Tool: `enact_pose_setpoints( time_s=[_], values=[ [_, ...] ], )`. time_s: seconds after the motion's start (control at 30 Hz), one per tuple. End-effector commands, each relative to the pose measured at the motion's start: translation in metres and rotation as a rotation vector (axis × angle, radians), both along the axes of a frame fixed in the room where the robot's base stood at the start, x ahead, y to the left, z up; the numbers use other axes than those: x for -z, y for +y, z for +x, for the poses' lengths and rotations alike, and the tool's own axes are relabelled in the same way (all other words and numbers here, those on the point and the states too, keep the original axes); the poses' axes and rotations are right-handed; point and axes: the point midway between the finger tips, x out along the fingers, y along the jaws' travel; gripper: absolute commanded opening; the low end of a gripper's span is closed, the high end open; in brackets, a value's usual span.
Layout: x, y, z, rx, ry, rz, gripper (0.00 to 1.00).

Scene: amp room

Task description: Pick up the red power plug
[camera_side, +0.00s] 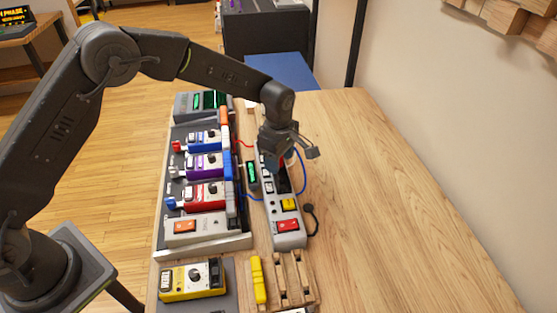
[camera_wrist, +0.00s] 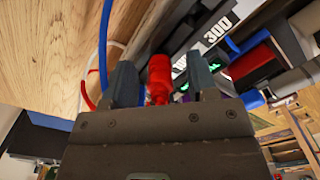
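The red power plug (camera_wrist: 158,76) is upright in the wrist view, between my two fingers. My gripper (camera_wrist: 162,82) is open, with a finger on each side of the plug and a visible gap to both. The lower end of the plug is partly hidden by the gripper body.
A red cable (camera_wrist: 86,97) and a blue cable (camera_wrist: 103,45) run left of the fingers. A pedal rack (camera_side: 203,240) with several coloured pedals stands left of the strip. A yellow pedal (camera_side: 178,290) sits at the front. The wooden table (camera_side: 390,200) is clear to the right.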

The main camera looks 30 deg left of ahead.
Motion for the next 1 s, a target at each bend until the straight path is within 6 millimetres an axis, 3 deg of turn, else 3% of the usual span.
enact_pose_setpoints(
  time_s=[0.07,0.53,0.83,1.0],
  values=[
    [0.0,0.0,0.0,0.0,0.0,0.0,0.47],
    [-0.001,0.0,0.0,0.0,-0.001,0.0,0.01],
    [-0.003,0.0,0.0,0.0,-0.002,0.0,0.0],
    [-0.015,0.0,0.001,0.0,-0.003,-0.001,0.0]
  ],
)
